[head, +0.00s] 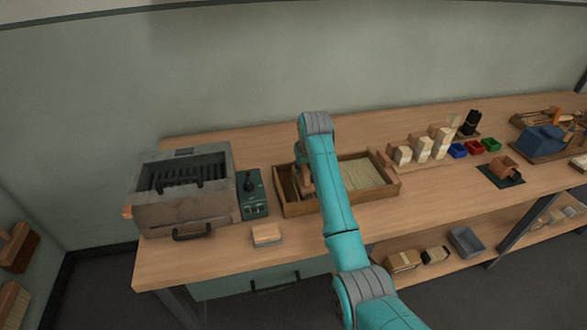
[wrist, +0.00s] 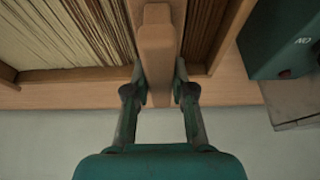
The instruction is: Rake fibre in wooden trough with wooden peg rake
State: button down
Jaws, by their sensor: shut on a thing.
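The wooden trough (head: 392,185) stands on the bench in the head view, left of the middle, with pale fibre (head: 352,174) lying in it. The trough's wall also shows in the wrist view (wrist: 70,75), with strands of fibre (wrist: 55,30) beside it. My gripper (wrist: 160,92) is shut on the wooden peg rake (wrist: 158,45), with one finger on each side of its wooden bar. The rake is over the trough's left part. Its pegs are hidden, so I cannot tell whether they touch the fibre. My arm covers part of the trough in the head view.
A grey metal machine (head: 185,205) with dark slots stands left of the trough. A green control box (head: 252,195) is close between them. A small wooden block (head: 267,234) lies in front. Brush blocks (head: 422,148) and coloured bins (head: 473,147) stand to the right.

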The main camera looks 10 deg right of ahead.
jog(key=d, duration=2.4)
jog(key=shift+d, duration=0.35)
jog(key=a, duration=2.9)
jog(key=shift+a, duration=0.2)
jog(key=d, duration=2.9)
jog(key=shift+d, duration=0.2)
